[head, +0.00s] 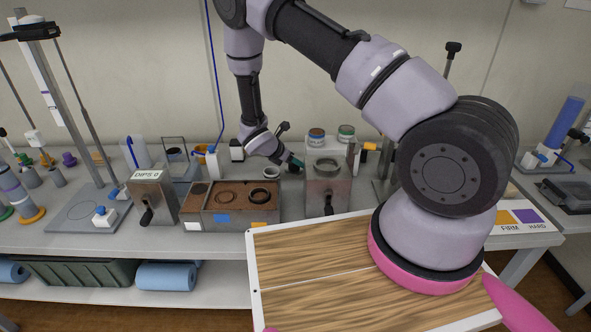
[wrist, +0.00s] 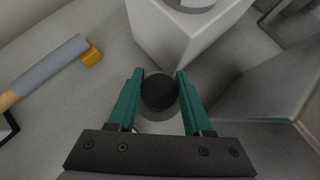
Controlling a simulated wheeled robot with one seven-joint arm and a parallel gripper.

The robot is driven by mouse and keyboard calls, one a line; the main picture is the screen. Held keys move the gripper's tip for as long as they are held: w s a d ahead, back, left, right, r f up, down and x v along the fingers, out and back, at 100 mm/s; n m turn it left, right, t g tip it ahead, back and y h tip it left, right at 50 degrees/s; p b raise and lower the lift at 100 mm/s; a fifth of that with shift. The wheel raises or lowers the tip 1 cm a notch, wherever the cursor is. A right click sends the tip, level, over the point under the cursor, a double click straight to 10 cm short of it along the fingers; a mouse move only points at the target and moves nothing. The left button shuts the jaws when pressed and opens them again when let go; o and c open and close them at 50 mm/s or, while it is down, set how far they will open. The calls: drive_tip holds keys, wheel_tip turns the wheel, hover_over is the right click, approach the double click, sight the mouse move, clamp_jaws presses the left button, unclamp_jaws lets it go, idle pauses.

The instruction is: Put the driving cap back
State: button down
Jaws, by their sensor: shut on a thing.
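My gripper (head: 297,162) is over the back of the bench, just left of the grey metal box with a round opening. In the wrist view its teal fingers (wrist: 159,85) are shut on a dark, round-topped piece (wrist: 160,92), which looks like the driving cap. A grey rounded part shows around and below the dark top; I cannot tell whether it belongs to the cap. In the head view the held piece is too small and hidden to make out. What lies under it is hidden.
The grey metal box (head: 328,188) stands close to my gripper. A brown soil tray (head: 240,215) is to its left, and a "DIPS 0" box (head: 152,197) farther left. In the wrist view a white block (wrist: 175,40) is just beyond the fingers, and a grey-handled tool (wrist: 48,75) lies left.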

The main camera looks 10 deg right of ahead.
sight(295, 169)
drive_tip(key=shift+f, duration=1.5)
drive_tip(key=shift+f, duration=0.1)
drive_tip(key=shift+c, duration=1.6)
unclamp_jaws()
drive_tip(key=shift+s+a+r, duration=0.1)
drive_tip(key=shift+a+r, duration=0.1)
drive_tip(key=shift+r, duration=0.1)
drive_tip(key=v, duration=1.1)
drive_tip(key=shift+r, duration=0.2)
